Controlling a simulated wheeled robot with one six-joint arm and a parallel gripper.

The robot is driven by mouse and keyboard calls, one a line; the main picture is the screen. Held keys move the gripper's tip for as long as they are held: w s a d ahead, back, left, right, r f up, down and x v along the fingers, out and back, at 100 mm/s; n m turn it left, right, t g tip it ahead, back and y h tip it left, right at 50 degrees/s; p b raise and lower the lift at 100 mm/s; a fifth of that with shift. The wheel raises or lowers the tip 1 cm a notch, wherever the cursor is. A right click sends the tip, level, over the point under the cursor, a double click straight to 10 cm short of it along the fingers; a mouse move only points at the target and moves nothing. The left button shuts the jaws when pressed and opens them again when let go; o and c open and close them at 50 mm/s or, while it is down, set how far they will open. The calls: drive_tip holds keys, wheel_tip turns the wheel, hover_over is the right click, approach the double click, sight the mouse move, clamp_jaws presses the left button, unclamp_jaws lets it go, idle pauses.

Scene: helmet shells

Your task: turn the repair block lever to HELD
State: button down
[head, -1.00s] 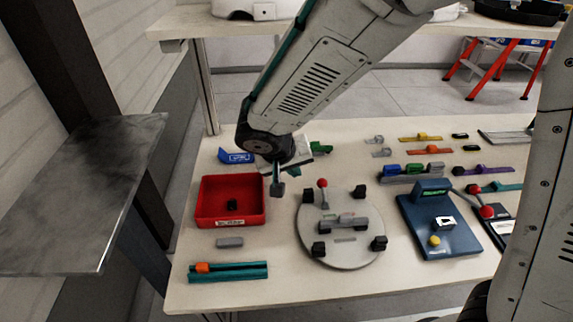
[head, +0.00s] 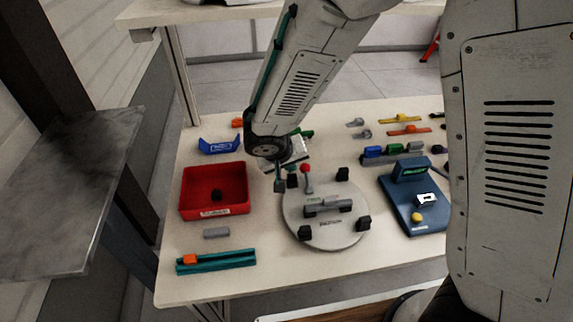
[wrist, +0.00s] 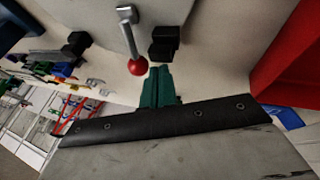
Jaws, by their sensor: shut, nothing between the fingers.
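A lever with a red ball knob (head: 305,168) stands at the back left of a round grey plate (head: 300,222). In the wrist view the red knob (wrist: 138,66) ends a grey lever arm (wrist: 128,35). A grey block (head: 328,207) lies across the plate's middle. My gripper (head: 280,184) is shut and empty, just left of the knob in the head view. In the wrist view its teal fingers (wrist: 157,88) are close beside the knob; I cannot tell whether they touch. The plate's small lettering is too small to read.
Black clamps (head: 363,222) stand around the plate's rim. A red bin (head: 213,211) is left of it, a blue station with a yellow button (head: 416,216) right. A teal rail (head: 215,261) lies at front left. Bare table shows in front of the plate.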

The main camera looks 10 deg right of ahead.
sight(309, 167)
drive_tip(key=shift+w+d, duration=0.1)
drive_tip(key=shift+d, duration=0.65)
drive_tip(key=m, duration=0.2)
drive_tip(key=d+m+g+h, duration=0.1)
drive_tip(key=d+m+g, duration=0.1)
drive_tip(key=m, duration=0.1)
drive_tip(key=shift+w+d+m+h, duration=0.15)
drive_tip(key=shift+w+m+h, duration=0.15)
drive_tip(key=shift+w, duration=0.05)
drive_tip(key=m+g, duration=0.1)
drive_tip(key=d+m+g, duration=0.1)
drive_tip(key=m, duration=0.1)
drive_tip(key=shift+d, duration=0.3)
drive_tip(key=shift+s+d+m+g, duration=0.2)
drive_tip(key=shift+d+m+g, duration=0.25)
drive_tip(key=shift+m, duration=0.55)
drive_tip(key=shift+s+d+m+g, duration=0.15)
drive_tip(key=shift+d+m+g, duration=0.25)
drive_tip(key=shift+m, duration=0.6)
drive_tip(key=shift+r, duration=0.1)
